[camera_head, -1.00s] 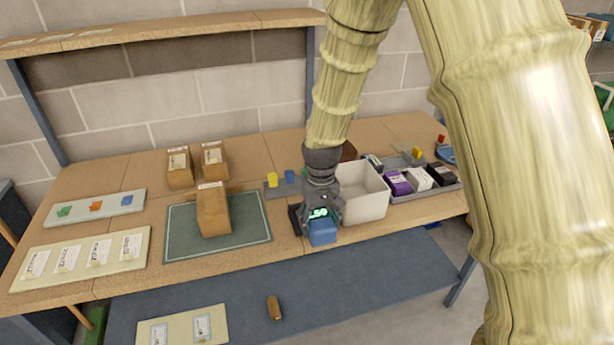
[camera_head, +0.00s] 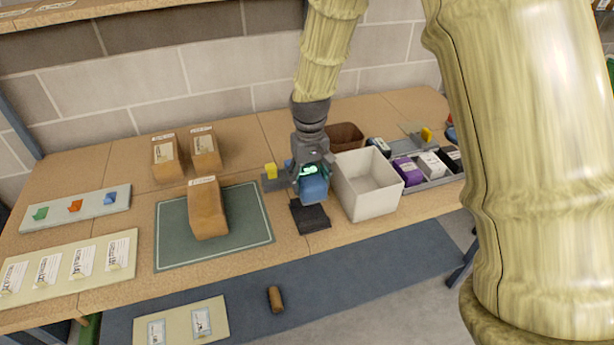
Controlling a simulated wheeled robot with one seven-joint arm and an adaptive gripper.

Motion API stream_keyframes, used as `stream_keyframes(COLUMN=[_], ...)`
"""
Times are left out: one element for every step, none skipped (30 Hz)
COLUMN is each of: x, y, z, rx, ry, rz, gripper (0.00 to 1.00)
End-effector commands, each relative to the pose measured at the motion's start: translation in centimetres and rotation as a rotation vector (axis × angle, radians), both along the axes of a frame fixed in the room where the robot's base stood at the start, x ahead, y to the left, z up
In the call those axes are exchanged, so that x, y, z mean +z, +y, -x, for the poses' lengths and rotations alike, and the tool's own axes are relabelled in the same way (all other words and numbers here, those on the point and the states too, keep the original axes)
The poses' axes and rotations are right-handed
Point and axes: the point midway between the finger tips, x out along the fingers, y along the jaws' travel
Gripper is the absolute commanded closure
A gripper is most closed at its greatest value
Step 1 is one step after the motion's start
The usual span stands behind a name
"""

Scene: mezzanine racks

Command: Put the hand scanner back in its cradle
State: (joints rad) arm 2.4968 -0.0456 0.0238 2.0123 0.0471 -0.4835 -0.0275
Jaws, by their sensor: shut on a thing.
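My gripper (camera_head: 312,170) points down over the middle of the bench and is shut on a blue block-like thing, which looks like the hand scanner (camera_head: 314,190). The gripper hides its upper part. A flat black base, which looks like the cradle (camera_head: 311,218), lies on the bench just below and in front of the scanner. The scanner's lower edge appears just above or at the back of the cradle; I cannot tell whether they touch.
A white open bin (camera_head: 366,203) stands close to the right of the scanner. A green mat (camera_head: 172,235) with a brown package (camera_head: 207,210) lies to the left. A grey tray (camera_head: 436,181) with several boxes is farther right. A yellow block (camera_head: 270,171) stands behind left.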

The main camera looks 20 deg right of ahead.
Motion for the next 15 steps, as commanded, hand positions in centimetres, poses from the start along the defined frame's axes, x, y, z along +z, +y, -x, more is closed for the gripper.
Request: stream_keyframes(x=[-0.7,-0.9,-1.3,-1.5,-1.8,-2.2,-2.5,-2.7,-3.1,-3.4,-3.6,-4.0,-4.2,-4.4,-4.7], y=[-0.1,-0.1,-0.1,-0.1,-0.1,-0.1,-0.1,-0.1,-0.1,-0.1,0.0,0.0,0.0,0.0,0.0], z=[0.0,0.0,0.0,0.0,0.0,0.0,0.0,0.0,0.0,0.0,0.0,0.0,0.0,0.0,0.0], rx=[-0.001,-0.002,-0.002,-0.002,-0.002,-0.002,-0.001,-0.001,-0.001,0.0,0.0,0.0,0.0,0.001,0.001], ry=[0.0,0.0,0.0,0.0,0.0,0.0,0.0,0.0,0.0,0.0,0.0,0.0,0.0,0.0,0.0], rz=[0.0,0.0,0.0,0.0,0.0,0.0,0.0,0.0,0.0,0.0,0.0,0.0,0.0,0.0,0.0], gripper=[0.72,0.72,0.72,0.72,0.72,0.72,0.72,0.72,0.72,0.72,0.72,0.72,0.72,0.72,0.72])
